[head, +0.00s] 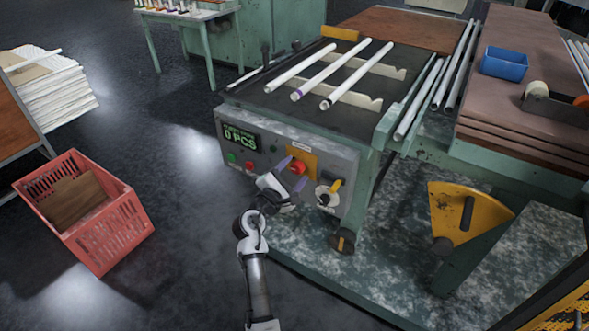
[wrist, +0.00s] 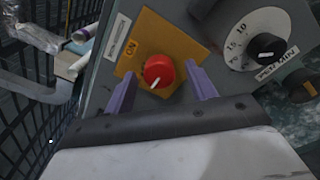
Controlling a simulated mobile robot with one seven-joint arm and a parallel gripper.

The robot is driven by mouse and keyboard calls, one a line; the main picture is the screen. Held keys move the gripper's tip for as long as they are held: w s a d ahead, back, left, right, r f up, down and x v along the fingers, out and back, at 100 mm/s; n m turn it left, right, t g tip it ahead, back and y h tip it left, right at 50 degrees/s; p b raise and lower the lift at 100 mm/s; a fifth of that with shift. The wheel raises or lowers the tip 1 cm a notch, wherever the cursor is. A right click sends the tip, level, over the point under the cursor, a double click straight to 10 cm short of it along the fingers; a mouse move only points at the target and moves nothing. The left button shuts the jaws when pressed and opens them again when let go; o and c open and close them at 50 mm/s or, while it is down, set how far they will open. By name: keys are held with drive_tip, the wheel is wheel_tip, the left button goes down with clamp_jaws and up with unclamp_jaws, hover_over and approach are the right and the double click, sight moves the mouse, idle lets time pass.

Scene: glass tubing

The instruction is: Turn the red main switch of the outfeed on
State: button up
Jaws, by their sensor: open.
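The red main switch (head: 298,168) is a round knob on a yellow plate (head: 307,157) on the front panel of the outfeed (head: 346,165). In the wrist view the red switch (wrist: 160,67) carries a white pointer mark slanting to the lower left. My gripper (head: 291,174) is open in front of the panel. In the wrist view its purple fingers (wrist: 160,76) stand on both sides of the knob, with a visible gap on each side; contact is not seen.
A white dial (wrist: 237,55) with a black knob sits right of the switch. A green button (head: 231,158), a red button (head: 250,166) and a display (head: 240,137) reading "0 PCS" are to the left. Glass tubes (head: 330,70) lie on top. A red crate (head: 105,235) stands on the floor.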

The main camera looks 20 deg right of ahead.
drive_tip(key=shift+w+d, duration=0.3)
drive_tip(key=shift+c, duration=0.4)
drive_tip(key=c, duration=0.9)
